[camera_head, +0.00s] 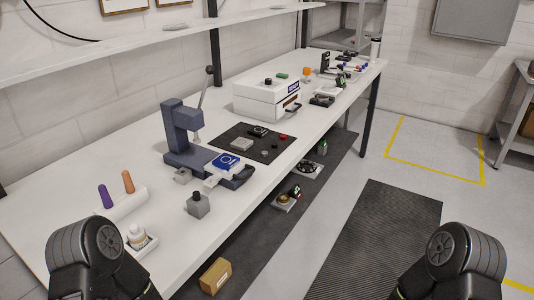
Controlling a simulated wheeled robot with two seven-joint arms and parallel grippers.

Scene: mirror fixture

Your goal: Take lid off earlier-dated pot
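No pot with a readable date shows. A small white lidded container (138,237) stands on a small pale tray (148,246) at the near left of the white bench. A squat grey container with a dark narrow top (198,205) stands to its right; I cannot tell whether either is one of the pots. Black rounded parts of my own arms show at the bottom left and bottom right. Neither gripper's fingers are in view. The left arm part is close to the bench's near edge, beside the white container; the right arm part is over the floor.
A dark blue lever press (182,135) stands mid-bench, with a blue-topped item (226,161) on its base. Behind are a black mat (262,151) with small parts and a white box (266,99). Purple (105,196) and orange (128,181) handles stand in a white holder. A cardboard box (215,276) sits below.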

